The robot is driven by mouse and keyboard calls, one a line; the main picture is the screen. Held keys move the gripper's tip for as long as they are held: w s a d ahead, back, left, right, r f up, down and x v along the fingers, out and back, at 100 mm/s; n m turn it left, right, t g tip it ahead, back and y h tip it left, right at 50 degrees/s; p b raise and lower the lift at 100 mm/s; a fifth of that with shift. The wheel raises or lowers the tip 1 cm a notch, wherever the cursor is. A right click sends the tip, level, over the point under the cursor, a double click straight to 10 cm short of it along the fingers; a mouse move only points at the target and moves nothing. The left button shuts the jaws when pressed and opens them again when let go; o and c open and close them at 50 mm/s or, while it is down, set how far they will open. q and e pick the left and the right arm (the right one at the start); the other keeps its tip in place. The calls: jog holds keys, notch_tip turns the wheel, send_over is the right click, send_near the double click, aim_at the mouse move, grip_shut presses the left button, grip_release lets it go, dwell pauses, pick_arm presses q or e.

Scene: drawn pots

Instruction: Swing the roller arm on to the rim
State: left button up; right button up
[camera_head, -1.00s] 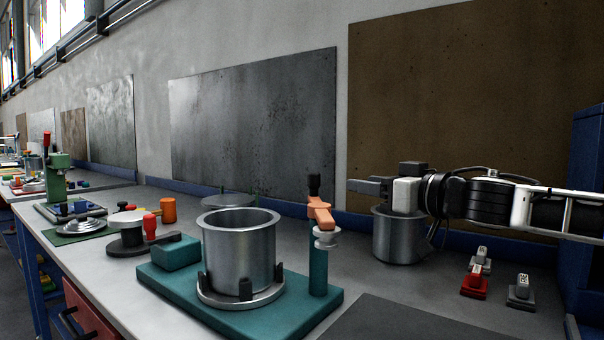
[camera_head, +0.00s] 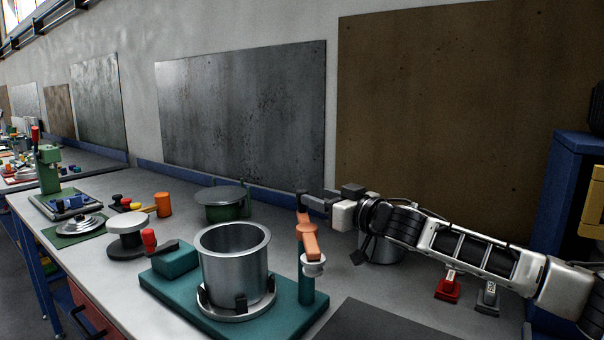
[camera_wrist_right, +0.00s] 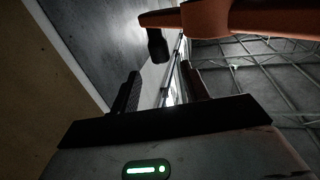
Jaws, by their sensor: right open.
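The metal pot (camera_head: 234,258) stands upright in a ring on the teal base (camera_head: 160,288). The orange roller arm (camera_head: 308,238) sits on the teal post (camera_head: 306,284) right of the pot, its white roller (camera_head: 313,266) apart from the rim. My right gripper (camera_head: 309,201) is open at the arm's raised dark-handled end. In the right wrist view the orange arm (camera_wrist_right: 240,18) crosses the top, and its black handle (camera_wrist_right: 157,46) lies ahead of the gap between my open fingers (camera_wrist_right: 160,90). Whether they touch the handle cannot be told. My left gripper is out of view.
A second pot (camera_head: 384,249) stands behind my right forearm. A green-sided round stand (camera_head: 222,204) is behind the pot. A white-topped wheel (camera_head: 125,226) stands left. A dark mat (camera_head: 365,320) lies at the front.

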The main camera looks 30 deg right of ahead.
aim_at(302, 190)
jog(key=w+p, duration=0.1)
jog(key=w, duration=0.2)
jog(key=w+a+p, duration=0.1)
jog(key=w, duration=0.2)
jog(key=shift+a, duration=0.1)
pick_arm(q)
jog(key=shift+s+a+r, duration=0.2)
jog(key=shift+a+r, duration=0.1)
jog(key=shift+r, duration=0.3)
pick_arm(e)
grip_shut()
jog(key=shift+f, duration=0.1)
